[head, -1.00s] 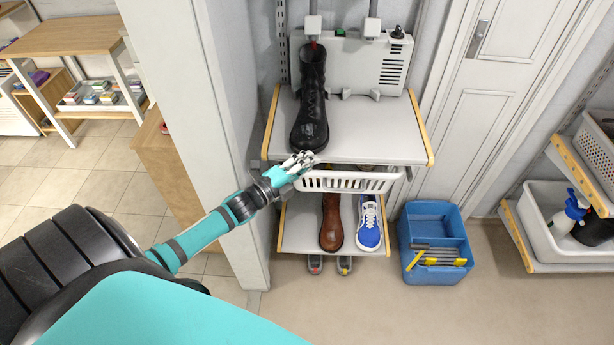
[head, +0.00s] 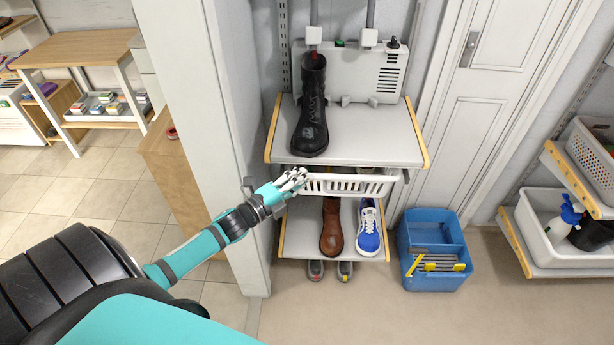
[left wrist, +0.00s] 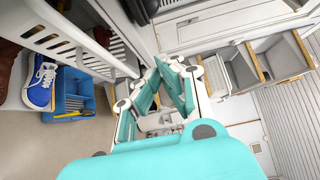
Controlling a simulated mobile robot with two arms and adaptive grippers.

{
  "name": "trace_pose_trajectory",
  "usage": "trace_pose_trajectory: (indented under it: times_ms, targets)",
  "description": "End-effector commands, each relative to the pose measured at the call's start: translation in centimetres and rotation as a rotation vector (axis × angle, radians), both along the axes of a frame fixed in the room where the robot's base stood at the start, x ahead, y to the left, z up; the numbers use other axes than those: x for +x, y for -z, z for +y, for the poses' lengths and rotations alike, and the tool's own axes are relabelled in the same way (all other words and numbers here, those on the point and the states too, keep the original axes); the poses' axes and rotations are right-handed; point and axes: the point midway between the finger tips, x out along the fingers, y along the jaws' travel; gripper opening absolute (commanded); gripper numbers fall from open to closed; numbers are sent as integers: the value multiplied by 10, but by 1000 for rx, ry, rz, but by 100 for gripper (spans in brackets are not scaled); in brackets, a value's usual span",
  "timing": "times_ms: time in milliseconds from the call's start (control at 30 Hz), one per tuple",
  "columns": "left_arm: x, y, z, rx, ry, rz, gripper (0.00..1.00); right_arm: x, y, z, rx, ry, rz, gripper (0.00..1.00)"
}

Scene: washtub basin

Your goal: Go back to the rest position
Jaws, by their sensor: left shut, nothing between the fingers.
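My left gripper (head: 293,180) is shut and empty. In the head view it is in front of the shelf unit, beside the left end of the white slotted basket (head: 345,186) under the upper shelf; I cannot tell whether they touch. In the left wrist view my gripper fingers (left wrist: 172,75) come together near the middle. A tall black boot (head: 312,110) stands on the upper shelf (head: 375,140), above and behind the gripper. My right gripper is not in view.
A brown boot (head: 332,230) and a blue sneaker (head: 369,232) stand on the lower shelf. A blue bin (head: 430,222) sits on the floor to the right. A white wall panel (head: 200,130) stands left of the shelves. The floor in front is clear.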

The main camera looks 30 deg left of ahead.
Motion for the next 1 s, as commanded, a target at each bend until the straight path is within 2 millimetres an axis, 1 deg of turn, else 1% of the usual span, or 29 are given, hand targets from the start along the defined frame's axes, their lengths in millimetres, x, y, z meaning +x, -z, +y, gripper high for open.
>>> trace_pose_trajectory:
  times_ms: [67, 167, 300, 400, 567, 700, 800, 867, 967, 1000]
  targets:
    - [-12, 3, 3, 1, 0, 3, 0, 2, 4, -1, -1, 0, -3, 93]
    - [-28, 3, 7, 1, 0, 4, 0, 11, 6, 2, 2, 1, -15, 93]
    - [-50, 3, 12, 1, -1, 4, 0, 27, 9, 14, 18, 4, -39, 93]
    - [-63, 2, 15, 0, 0, 2, 0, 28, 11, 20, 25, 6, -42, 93]
    - [-74, 1, 18, 0, -1, 1, 0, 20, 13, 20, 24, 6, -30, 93]
    - [-76, 0, 18, 1, 0, 0, 0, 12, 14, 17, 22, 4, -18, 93]
    - [-76, 3, 19, -5, -4, 6, 0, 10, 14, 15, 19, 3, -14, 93]
    - [-77, 12, 22, -22, -19, 28, 0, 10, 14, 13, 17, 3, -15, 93]
    - [-81, 50, 32, -94, -77, 116, 0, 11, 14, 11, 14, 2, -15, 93]
    - [-85, 73, 36, -138, -112, 167, 0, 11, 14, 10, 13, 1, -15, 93]
